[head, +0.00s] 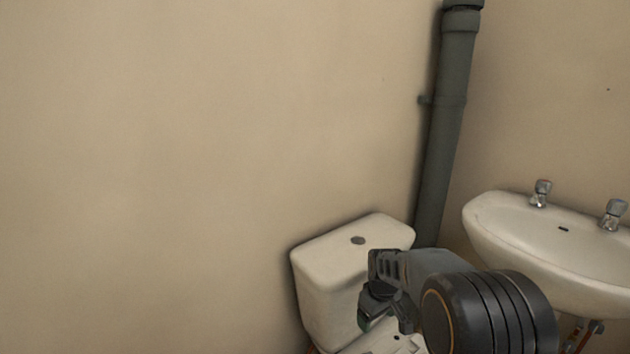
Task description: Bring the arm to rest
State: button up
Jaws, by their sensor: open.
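My gripper (376,300) shows in the lower middle right of the head view, at the end of my dark arm. It is open, and I see nothing between its fingers. In the picture it overlaps the front right of the white toilet cistern (330,263); I cannot tell how far apart they are. My arm hides part of the toilet below the cistern and some of the wall behind.
A white washbasin (500,230) with two chrome taps (541,193) is on the right wall. A dark grey pipe (448,135) runs up the corner.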

jog(key=s+r+m+t+p, duration=0.1)
jog(key=s+r+p, duration=0.5)
jog(key=r, duration=0.6)
jog(key=s+r+m+t+p, duration=0.1)
jog(key=s+r+m+p, duration=0.2)
jog(key=s+r+p, duration=0.4)
jog(key=s+r+m+t+p, duration=0.1)
jog(key=s+r+p, duration=0.6)
jog(key=r, duration=0.9)
jog(key=p, duration=0.3)
jog(key=shift+a+r+m, duration=0.2)
jog(key=shift+r+m, duration=0.15)
jog(key=shift+m, duration=0.05)
jog(key=shift+c, duration=0.5)
